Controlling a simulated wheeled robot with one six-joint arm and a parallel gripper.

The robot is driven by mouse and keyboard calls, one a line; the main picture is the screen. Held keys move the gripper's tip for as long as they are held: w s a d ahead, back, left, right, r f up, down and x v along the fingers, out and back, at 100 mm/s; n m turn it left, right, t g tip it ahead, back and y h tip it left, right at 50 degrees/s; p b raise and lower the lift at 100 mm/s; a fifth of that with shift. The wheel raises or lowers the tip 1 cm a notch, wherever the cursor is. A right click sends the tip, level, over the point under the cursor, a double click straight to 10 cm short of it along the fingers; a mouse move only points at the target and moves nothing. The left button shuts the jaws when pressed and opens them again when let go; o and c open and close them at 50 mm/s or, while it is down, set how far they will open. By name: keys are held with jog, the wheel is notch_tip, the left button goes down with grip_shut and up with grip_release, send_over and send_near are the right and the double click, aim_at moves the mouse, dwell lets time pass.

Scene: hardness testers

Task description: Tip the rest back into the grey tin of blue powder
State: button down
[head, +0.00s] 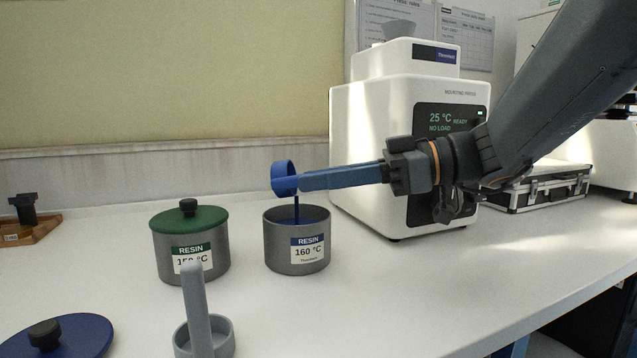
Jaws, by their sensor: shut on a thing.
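My gripper (397,172) is shut on the long handle of a blue scoop (284,179). The scoop's cup is tipped on its side above the grey tin (282,255) labelled RESIN 160 °C, which stands open. Blue powder (312,219) shows inside the tin's rim. A thin dark blue line runs down from the cup into the tin and looks like falling powder. I cannot see how much powder is in the cup. The blue lid (78,338) with a black knob lies on the bench at the lower left.
A grey tin with a green lid (186,222) stands close left of the open tin. A grey cup with an upright handle (196,318) stands in front. The white mounting press (372,135) stands behind right, with a metal case (540,188) beyond it.

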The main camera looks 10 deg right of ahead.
jog(key=shift+d+f+t+y+b, duration=0.25)
jog(key=shift+y+b, duration=0.4)
jog(key=shift+b, duration=1.2)
jog(key=shift+d+f+t+y+b, duration=0.15)
jog(key=shift+f+y+b, duration=0.35)
jog(key=shift+b, duration=1.3)
jog(key=shift+r, duration=0.15)
jog(key=shift+s+r+h+p, duration=0.1)
jog(key=shift+r+h+p, duration=0.35)
jog(key=shift+r+p, duration=0.2)
jog(key=shift+r+g+h+p, duration=0.3)
jog(key=shift+h+p, duration=0.3)
jog(key=shift+p, duration=0.1)
jog(key=h+p, duration=0.2)
jog(key=p, duration=0.1)
jog(key=r+g+h+p, duration=0.1)
jog(key=h+p, duration=0.2)
jog(key=shift+r, duration=0.2)
jog(key=h+p, duration=0.1)
jog(key=p, duration=0.1)
jog(key=g+h+p, duration=0.1)
jog(key=shift+r+p, duration=0.3)
jog(key=shift+p, duration=0.1)
jog(key=h+p, duration=0.1)
jog(key=p, duration=0.1)
jog(key=h+p, duration=0.1)
jog(key=p, duration=0.1)
jog(key=shift+r+g+h+p, duration=0.3)
jog(key=shift+r+h, duration=0.05)
jog(key=shift+h, duration=0.05)
